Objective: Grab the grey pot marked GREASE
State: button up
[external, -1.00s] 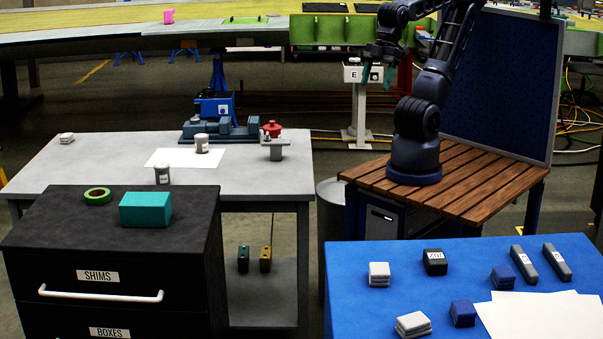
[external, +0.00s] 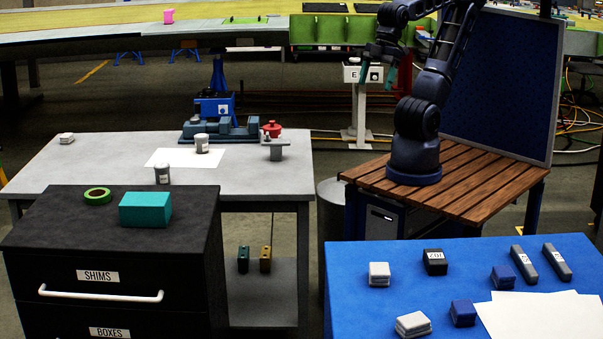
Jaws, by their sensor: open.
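Two small grey pots with pale labels or bands stand upright on the grey workbench (external: 90,165). One pot (external: 202,143) is on the white sheet, and the other pot (external: 162,174) is nearer the front edge. Their markings are too small to read, so I cannot tell which says GREASE. My gripper (external: 379,76) hangs at the upper middle right, pointing down, open and empty. It is well to the right of both pots, in front of the green bins, and touches neither.
A blue and grey vise (external: 222,130) and a red-topped part (external: 272,130) stand behind and right of the pots. A black drawer cabinet (external: 60,222) with a teal box (external: 145,209) stands in front. A blue table (external: 350,310) with several blocks is at the lower right.

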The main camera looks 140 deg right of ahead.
jog(key=w+d+r+m+h, duration=0.1)
jog(key=w+d+m, duration=0.2)
jog(key=w+d, duration=0.65)
jog(key=w+d+m, duration=0.2)
jog(key=w+d, duration=0.4)
jog(key=w, duration=0.6)
jog(key=m+g+h, duration=0.3)
jog(key=m, duration=0.5)
send_over(163, 165)
jog(key=s+a, duration=0.2)
jog(key=a, duration=0.1)
notch_tip(163, 165, down, 29)
jog(key=x, duration=0.4)
jog(key=shift+w+d, duration=0.25)
jog(key=shift+w, duration=0.05)
jog(key=shift+w+a+x, duration=0.1)
jog(key=shift+x, duration=1.4)
jog(key=shift+w+a+x, duration=0.1)
jog(key=shift+x, duration=1.4)
jog(key=c, duration=1.1)
jog(key=shift+r, duration=0.1)
